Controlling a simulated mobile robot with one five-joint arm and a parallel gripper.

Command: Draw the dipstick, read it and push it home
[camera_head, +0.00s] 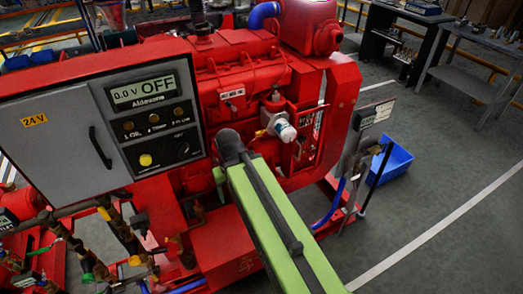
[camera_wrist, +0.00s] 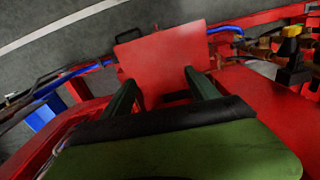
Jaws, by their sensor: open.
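The red diesel engine (camera_head: 235,72) stands at the centre of the head view. I cannot make out the dipstick for certain in either view. A small orange-yellow piece (camera_head: 261,133) shows beside the white filter (camera_head: 284,130) on the engine's side; I cannot tell what it is. My gripper (camera_wrist: 160,78) is open and empty in the wrist view, its two dark fingers apart. A flat red plate or box (camera_wrist: 160,55) lies beyond the fingertips, apart from them as far as I can see. In the head view my green arm hides the gripper and part of the engine's lower side.
A grey control panel (camera_head: 50,125) reading OFF stands at left, with pipes and valves below it. A grey post with a sign plate (camera_head: 372,115) and a blue bin (camera_head: 396,163) stand right of the engine. Workbenches (camera_head: 470,65) are behind. The floor at right is clear.

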